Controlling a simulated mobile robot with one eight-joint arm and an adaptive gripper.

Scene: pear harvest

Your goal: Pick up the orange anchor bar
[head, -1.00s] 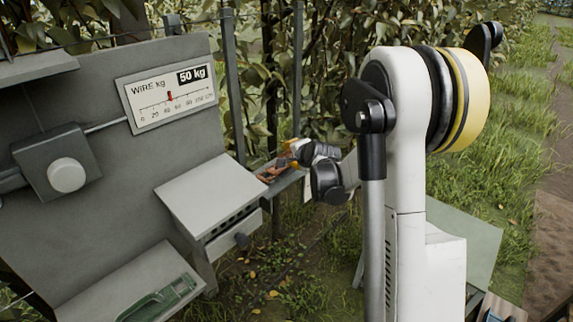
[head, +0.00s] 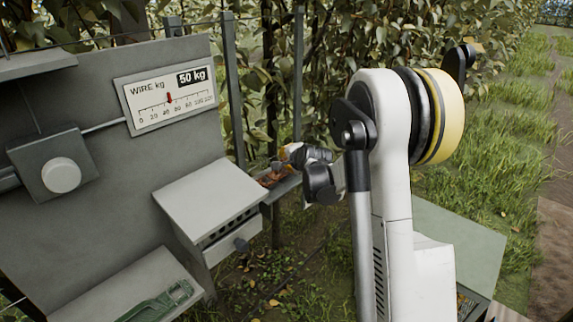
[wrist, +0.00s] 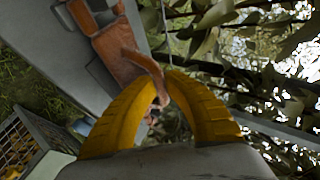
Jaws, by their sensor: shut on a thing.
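The orange anchor bar (wrist: 118,42) looks worn and orange-brown in the wrist view. One end of it runs down between the tips of my yellow fingers. My gripper (wrist: 166,84) is shut on that end. The rest of the bar lies over or close against a grey ledge (wrist: 84,75); I cannot tell whether it touches. In the head view the orange bar (head: 270,180) is small at the grey ledge (head: 284,190), with my gripper (head: 284,158) just above it. My wrist and the fingers hide part of the bar there.
A grey panel (head: 60,230) with a wire gauge (head: 166,97) reading 50 kg and a white knob (head: 61,175) stands at left. A grey box (head: 210,195) sits beside the ledge. A green tool (head: 160,303) lies on the lower shelf. Leaves and wires are close behind my gripper.

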